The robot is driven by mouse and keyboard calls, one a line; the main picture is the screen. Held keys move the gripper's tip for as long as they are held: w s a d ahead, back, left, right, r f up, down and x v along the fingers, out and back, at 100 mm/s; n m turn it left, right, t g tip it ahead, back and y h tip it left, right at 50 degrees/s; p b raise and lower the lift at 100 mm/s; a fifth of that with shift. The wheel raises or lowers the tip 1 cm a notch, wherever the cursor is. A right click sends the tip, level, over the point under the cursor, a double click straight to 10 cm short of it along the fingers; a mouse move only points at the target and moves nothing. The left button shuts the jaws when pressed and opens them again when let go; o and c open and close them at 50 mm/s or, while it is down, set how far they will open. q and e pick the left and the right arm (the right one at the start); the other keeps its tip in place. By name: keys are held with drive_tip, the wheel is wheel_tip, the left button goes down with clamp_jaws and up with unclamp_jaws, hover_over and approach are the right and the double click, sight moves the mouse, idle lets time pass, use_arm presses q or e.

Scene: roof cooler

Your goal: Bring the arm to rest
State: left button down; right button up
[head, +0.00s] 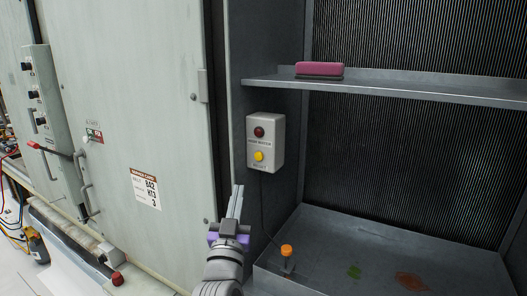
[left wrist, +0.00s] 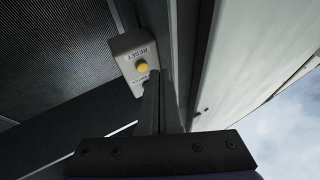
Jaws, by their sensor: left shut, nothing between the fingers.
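My left gripper (head: 236,203) is in the lower middle of the head view, pointing up, with its fingers shut and nothing between them. It is in front of the edge between the pale cabinet door (head: 150,120) and the open bay. Just above and right of it in the head view is a grey control box (head: 277,142) with a red light and a yellow button (head: 258,156). In the left wrist view the fingers (left wrist: 160,100) are together, and the box (left wrist: 130,60) shows beyond their tips. I cannot tell the exact gap. My right gripper is out of view.
A grey shelf (head: 400,87) carries a pink-topped brush or block (head: 319,69). Below, a metal tray (head: 335,222) holds an orange-capped item (head: 287,251) and green and orange stains. A switch panel (head: 42,100) and door handles stand at the left.

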use_arm(q)
drive_tip(key=s+a+f+g, duration=0.3)
drive_tip(key=s+f+g, duration=0.2)
drive_tip(key=s+f, duration=0.4)
drive_tip(key=s+a+f+n+g+y, duration=0.1)
drive_tip(key=s+a+f+g, duration=0.3)
drive_tip(key=s+f, duration=0.6)
drive_tip(key=s+a+f+g+y, duration=0.1)
drive_tip(key=s+a+f+g, duration=0.3)
drive_tip(key=f, duration=1.2)
drive_tip(key=s+g, duration=0.3)
drive_tip(key=s, duration=0.2)
drive_tip(key=shift+s+a+f+g, duration=0.15)
drive_tip(key=shift+a+f+g, duration=0.15)
drive_tip(key=shift+g, duration=0.1)
drive_tip(key=shift+d, duration=0.15)
